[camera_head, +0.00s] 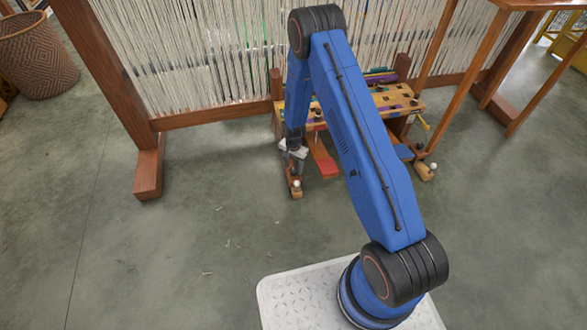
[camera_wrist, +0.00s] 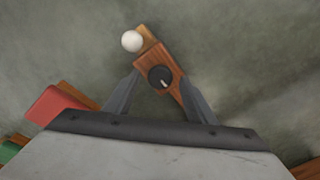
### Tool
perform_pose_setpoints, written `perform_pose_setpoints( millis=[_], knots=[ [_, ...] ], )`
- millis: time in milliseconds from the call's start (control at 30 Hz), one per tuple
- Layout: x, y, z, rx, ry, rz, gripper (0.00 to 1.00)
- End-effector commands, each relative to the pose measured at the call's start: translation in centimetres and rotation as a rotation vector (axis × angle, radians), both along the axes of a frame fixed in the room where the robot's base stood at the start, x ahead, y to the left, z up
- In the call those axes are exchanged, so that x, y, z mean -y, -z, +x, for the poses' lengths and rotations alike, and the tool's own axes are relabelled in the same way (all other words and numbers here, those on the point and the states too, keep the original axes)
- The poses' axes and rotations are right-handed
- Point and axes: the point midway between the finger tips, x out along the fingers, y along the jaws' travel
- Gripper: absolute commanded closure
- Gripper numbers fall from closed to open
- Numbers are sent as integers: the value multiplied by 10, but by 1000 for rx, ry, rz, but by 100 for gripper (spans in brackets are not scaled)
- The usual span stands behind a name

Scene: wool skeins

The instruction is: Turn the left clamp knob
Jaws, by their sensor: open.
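The left clamp, a small brown wooden block (camera_head: 296,192) with a white ball at its outer end, sits low at the front left of the wooden bench frame. In the wrist view it shows a round black knob (camera_wrist: 160,77) with a pale pointer line, and the white ball (camera_wrist: 131,41) beyond it. My gripper (camera_wrist: 162,78) is open, with one finger on each side of the knob and block. I cannot tell whether the fingers touch them. In the head view my gripper (camera_head: 294,160) is over the clamp, and the knob is not clearly visible there.
A red pedal (camera_head: 326,166) lies just right of the clamp; a red piece (camera_wrist: 57,105) shows in the wrist view. The bench (camera_head: 398,101) holds colored items. A similar block with a white ball (camera_head: 433,166) stands right.

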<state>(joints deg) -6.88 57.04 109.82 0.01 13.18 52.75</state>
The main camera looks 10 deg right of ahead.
Motion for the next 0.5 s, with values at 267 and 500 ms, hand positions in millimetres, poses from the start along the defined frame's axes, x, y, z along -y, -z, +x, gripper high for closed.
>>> perform_pose_setpoints(
  millis=[267, 500],
  knots=[
    [0, -47, 1, 4, 0, 1, 49],
    [0, -90, 1, 3, 0, 0, 49]
  ],
)
